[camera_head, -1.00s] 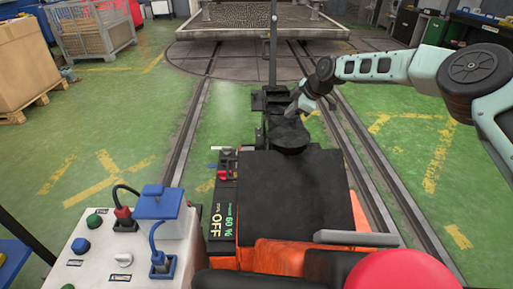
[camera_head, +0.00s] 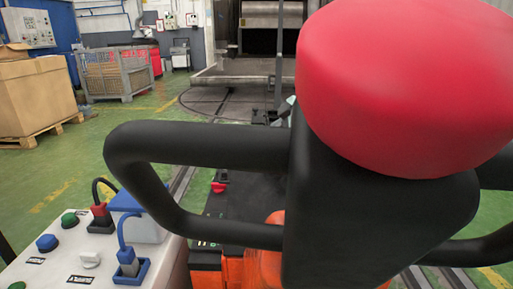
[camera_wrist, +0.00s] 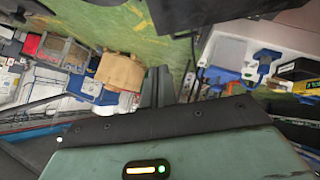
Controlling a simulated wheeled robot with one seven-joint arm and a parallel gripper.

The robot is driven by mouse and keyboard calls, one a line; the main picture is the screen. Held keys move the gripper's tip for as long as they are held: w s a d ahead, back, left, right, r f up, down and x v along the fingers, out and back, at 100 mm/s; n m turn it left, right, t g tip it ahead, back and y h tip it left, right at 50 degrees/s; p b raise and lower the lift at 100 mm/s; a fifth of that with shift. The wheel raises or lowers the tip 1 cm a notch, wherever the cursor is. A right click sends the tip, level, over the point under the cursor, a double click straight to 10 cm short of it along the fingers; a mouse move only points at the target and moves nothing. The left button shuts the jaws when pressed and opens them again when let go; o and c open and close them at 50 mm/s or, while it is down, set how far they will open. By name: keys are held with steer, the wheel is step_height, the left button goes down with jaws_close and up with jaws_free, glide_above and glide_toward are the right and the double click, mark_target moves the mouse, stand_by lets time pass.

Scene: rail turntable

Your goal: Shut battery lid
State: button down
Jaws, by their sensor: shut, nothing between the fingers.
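A flat black cover (camera_head: 255,196) on the orange vehicle looks like the battery lid. In the head view only a strip of it shows between the black handle and the red knob, and I cannot tell whether it is open or shut. My gripper (camera_wrist: 158,86) appears in the wrist view as dark, closed fingers with nothing held. In the wrist view, a black unit with a yellow edge (camera_wrist: 300,70) lies at the right. Contact with the lid cannot be seen.
A large red knob (camera_head: 405,80) and black handle (camera_head: 200,143) block much of the head view. A pale control box (camera_head: 55,262) with buttons and cables stands at front left; it also shows in the wrist view (camera_wrist: 285,35). Cardboard boxes (camera_head: 38,95) stand beyond green floor.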

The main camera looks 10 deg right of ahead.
steer(key=b+x, duration=0.3)
steer(key=x, duration=0.5)
steer(key=shift+w+a+f, duration=0.1)
steer(key=shift+a+f, duration=0.05)
steer(key=shift+f, duration=0.15)
steer(key=shift+w+f+b, duration=0.3)
steer(key=shift+w+f, duration=0.05)
steer(key=shift+f, duration=0.25)
steer(key=shift+w+f+b, duration=0.3)
steer(key=shift+f, duration=0.25)
steer(key=shift+w+f+b, duration=0.3)
steer(key=shift+w+f, duration=0.1)
steer(key=shift+f, duration=0.25)
steer(key=shift+w+d+f, duration=0.15)
steer(key=shift+w+f, duration=0.4)
steer(key=shift+f, duration=0.35)
steer(key=shift+w+d+f, duration=0.15)
steer(key=shift+w+f, duration=0.35)
steer(key=shift+f, duration=0.35)
